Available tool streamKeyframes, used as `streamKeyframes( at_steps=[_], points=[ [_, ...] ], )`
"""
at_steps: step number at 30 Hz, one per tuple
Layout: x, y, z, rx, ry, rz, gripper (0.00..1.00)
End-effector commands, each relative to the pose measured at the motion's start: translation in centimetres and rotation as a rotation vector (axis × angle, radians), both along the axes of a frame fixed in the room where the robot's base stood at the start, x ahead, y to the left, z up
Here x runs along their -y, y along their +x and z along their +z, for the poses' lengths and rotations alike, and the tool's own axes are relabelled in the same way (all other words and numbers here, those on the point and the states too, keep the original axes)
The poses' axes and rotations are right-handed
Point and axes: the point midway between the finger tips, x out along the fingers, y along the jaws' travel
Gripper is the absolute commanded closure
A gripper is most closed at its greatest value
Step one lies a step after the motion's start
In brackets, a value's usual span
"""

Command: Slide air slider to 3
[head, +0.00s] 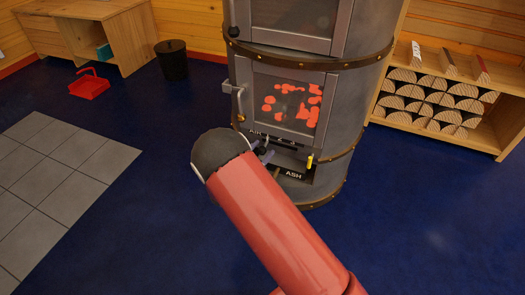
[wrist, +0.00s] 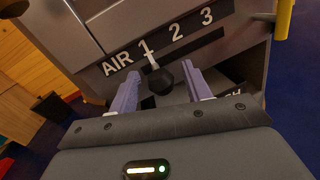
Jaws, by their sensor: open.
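The air slider (wrist: 161,79) has a black round knob on a pale stem, and the stem stands at the 1 on the scale marked AIR, 1, 2, 3 (wrist: 176,34) in the wrist view. My gripper (wrist: 162,73) is open, with one purple finger on each side of the knob. Gaps show between the knob and both fingers. In the head view my gripper (head: 264,156) is at the stove front below the AIR label (head: 256,132), mostly hidden behind my red arm. The slider knob cannot be made out clearly there.
The grey stove (head: 350,110) has a glowing window above the scale. A yellow handle (head: 310,160) sticks out to the right, and the ASH panel (head: 294,174) is below. A log rack (head: 487,138) stands right.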

Motion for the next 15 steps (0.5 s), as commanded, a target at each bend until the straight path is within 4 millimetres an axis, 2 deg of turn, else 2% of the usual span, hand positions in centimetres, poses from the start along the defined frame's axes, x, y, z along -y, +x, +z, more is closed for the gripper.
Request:
streamKeyframes(
  at_steps=[11, 15],
  points=[
    [0.4, 0.6, 0.0, -0.001, -0.001, 0.0, 0.53],
    [0.39, 0.59, 0.0, -0.001, -0.001, 0.0, 0.71]
  ],
)
